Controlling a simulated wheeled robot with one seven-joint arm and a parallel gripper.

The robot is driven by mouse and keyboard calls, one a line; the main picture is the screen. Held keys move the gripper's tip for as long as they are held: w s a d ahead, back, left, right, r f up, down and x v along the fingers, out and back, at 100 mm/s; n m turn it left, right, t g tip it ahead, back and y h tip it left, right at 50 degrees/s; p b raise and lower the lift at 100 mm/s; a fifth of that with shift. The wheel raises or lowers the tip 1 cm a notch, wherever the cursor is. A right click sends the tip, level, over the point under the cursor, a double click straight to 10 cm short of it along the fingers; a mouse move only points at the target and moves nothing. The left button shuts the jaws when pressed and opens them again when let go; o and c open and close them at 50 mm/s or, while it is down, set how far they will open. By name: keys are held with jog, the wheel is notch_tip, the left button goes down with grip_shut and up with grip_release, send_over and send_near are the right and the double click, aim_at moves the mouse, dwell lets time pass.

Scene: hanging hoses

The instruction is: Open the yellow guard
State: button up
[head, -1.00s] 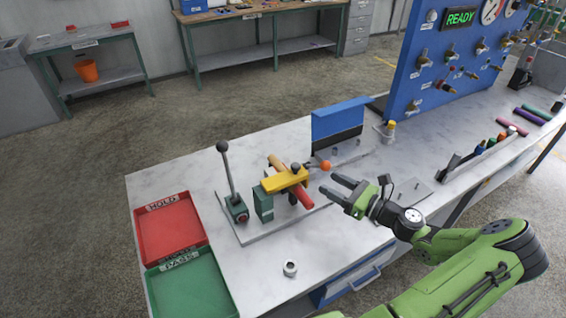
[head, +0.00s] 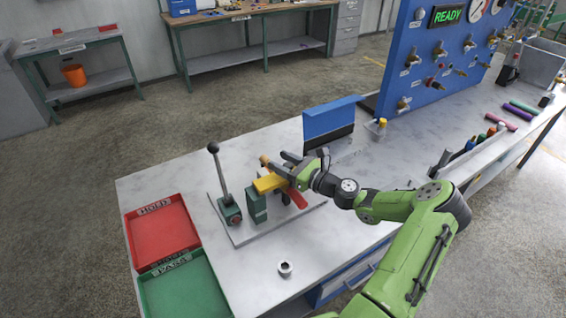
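The yellow guard (head: 267,184) is a flat bar on a green post (head: 256,206), lying across a fixture on a grey base plate (head: 233,233). A brown-orange hose piece (head: 264,160) and a red part (head: 298,199) show beneath and beside it. My gripper (head: 283,163) is at the right end of the guard, reaching in from the right. It covers the orange knob and dark lever there. The fingers overlap the fixture, so I cannot tell whether they touch the guard or have closed on anything.
A black-knobbed lever (head: 219,172) stands left of the guard. A blue-and-black block (head: 329,122) stands behind. Red (head: 129,229) and green (head: 143,293) trays lie at left. The blue panel (head: 398,65) rises at right.

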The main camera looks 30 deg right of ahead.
grip_shut()
jog(key=shift+r, duration=0.15)
